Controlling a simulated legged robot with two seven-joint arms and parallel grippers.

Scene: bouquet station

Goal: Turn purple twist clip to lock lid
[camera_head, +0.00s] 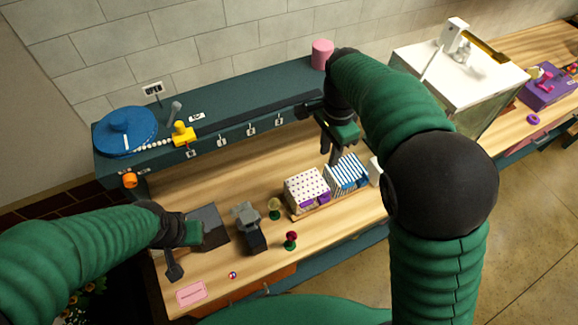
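A small purple piece (316,199) shows at the lower front of a white box with dark dots (303,182). A blue-and-white striped box (346,174) stands beside it. A purple box (548,88) with a magenta piece on top (545,80) is on the far right counter, and a purple ring (533,119) lies in front of it. I cannot tell which purple piece is the twist clip. My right gripper (336,156) points down just above the striped box; its finger gap is unclear. My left gripper (194,234) is at a dark grey flat-topped block (209,226); its fingers are unclear.
A grey device (248,226), a green-gold goblet (274,207) and a red-topped one (290,240) stand mid-counter. A pink card (192,293) lies at the front left. A raised teal shelf (240,112) runs behind. Wood between shelf and boxes is clear.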

